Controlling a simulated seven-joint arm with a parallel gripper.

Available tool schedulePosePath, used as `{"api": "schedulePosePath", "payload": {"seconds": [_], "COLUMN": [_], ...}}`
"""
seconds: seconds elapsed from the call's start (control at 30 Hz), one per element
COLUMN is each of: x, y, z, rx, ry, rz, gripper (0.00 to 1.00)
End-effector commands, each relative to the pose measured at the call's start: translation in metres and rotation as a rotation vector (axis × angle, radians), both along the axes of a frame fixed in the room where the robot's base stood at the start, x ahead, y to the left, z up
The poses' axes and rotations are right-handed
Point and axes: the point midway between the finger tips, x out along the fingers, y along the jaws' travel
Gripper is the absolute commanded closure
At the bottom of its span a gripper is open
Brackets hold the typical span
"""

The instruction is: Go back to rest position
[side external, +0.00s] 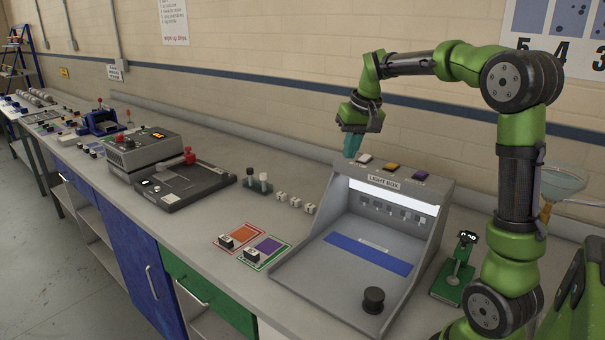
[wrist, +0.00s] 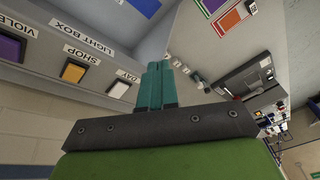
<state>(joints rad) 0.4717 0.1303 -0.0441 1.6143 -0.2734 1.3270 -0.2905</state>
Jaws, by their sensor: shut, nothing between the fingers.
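My gripper (side external: 352,146) is above the back of the light box (side external: 437,193), at the left end of its row of buttons. Its teal fingers are together and hold nothing. The fingers also show in the wrist view (wrist: 157,75), pointing away from the camera. The light box has a white button (side external: 365,158), an orange button (side external: 391,168) and a purple button (side external: 419,176) on top. In the wrist view the labels by the buttons read "DAY", "SHOP" and "VIOLE". I cannot tell whether the fingertips touch anything.
Left of the light box lie orange and purple swatch cards (side external: 270,246) and small white cubes (side external: 295,202). A grey press machine (side external: 145,150) stands farther left. A green stand (side external: 455,270) is at the right. A brick wall runs behind the bench.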

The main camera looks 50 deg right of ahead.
Motion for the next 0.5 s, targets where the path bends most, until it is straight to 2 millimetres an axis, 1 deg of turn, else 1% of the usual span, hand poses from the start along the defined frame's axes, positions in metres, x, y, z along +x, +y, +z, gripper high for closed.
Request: {"api": "schedulePosePath", "payload": {"seconds": [0.03,0.07,0.1,0.17,0.2,0.27,0.3,0.4,0.5], "x": [-0.010,-0.015,-0.023,-0.037,-0.047,-0.064,-0.075,-0.103,-0.126], "y": [0.028,0.043,0.062,0.089,0.106,0.131,0.146,0.179,0.203], "z": [0.001,0.001,0.000,-0.004,-0.006,-0.011,-0.015,-0.025,-0.034], "rx": [0.007,0.013,0.020,0.032,0.041,0.055,0.063,0.085,0.101], "ry": [-0.032,-0.052,-0.077,-0.114,-0.138,-0.173,-0.197,-0.250,-0.291], "rz": [0.016,0.023,0.031,0.046,0.057,0.075,0.091,0.134,0.185], "gripper": [1.00,1.00,1.00,1.00,1.00,1.00,1.00,1.00,1.00]}}
